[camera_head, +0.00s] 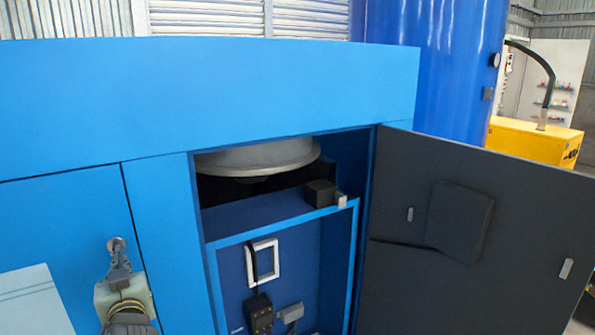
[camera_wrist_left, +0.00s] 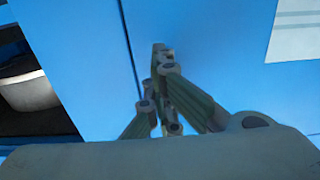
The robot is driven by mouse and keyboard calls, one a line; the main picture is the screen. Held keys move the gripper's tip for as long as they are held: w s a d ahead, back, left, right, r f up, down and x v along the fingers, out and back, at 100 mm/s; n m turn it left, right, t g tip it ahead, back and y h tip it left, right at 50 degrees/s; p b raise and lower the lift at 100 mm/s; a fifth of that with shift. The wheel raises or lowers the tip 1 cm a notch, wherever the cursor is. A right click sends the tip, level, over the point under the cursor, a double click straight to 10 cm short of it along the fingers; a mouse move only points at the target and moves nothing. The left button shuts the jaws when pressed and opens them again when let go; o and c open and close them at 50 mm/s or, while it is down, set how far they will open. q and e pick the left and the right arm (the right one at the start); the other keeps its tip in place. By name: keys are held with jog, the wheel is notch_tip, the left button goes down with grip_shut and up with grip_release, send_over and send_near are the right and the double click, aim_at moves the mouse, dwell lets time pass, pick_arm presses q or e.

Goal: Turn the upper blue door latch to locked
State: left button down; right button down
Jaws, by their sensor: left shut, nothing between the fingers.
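The upper blue door latch (camera_head: 116,243) shows in the head view as a small round grey piece on the closed blue door (camera_head: 65,225), left of the open compartment. My left gripper (camera_head: 118,262) is in front of the door, with its fingertips at or just below the latch. I cannot tell whether they touch it. Its fingers are shut with nothing between them. In the left wrist view, the fingers (camera_wrist_left: 161,66) meet close to the door seam, and the latch cannot be made out clearly behind them. My right gripper is not in view.
An open door with a dark inner face (camera_head: 480,215) swings out at the right. The open compartment (camera_head: 285,195) holds a round grey unit (camera_head: 258,155) and small boxes. A blue tank (camera_head: 435,65) and yellow machine (camera_head: 535,140) stand behind. A pale panel (camera_head: 32,300) lies left of my gripper.

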pick_arm(q)
jog(key=shift+a+r, duration=0.1)
jog(key=shift+r, duration=0.3)
jog(key=shift+a+f+p, duration=0.35)
jog(key=shift+a+f, duration=0.05)
jog(key=shift+f, duration=0.05)
jog(key=shift+s+a, duration=0.1)
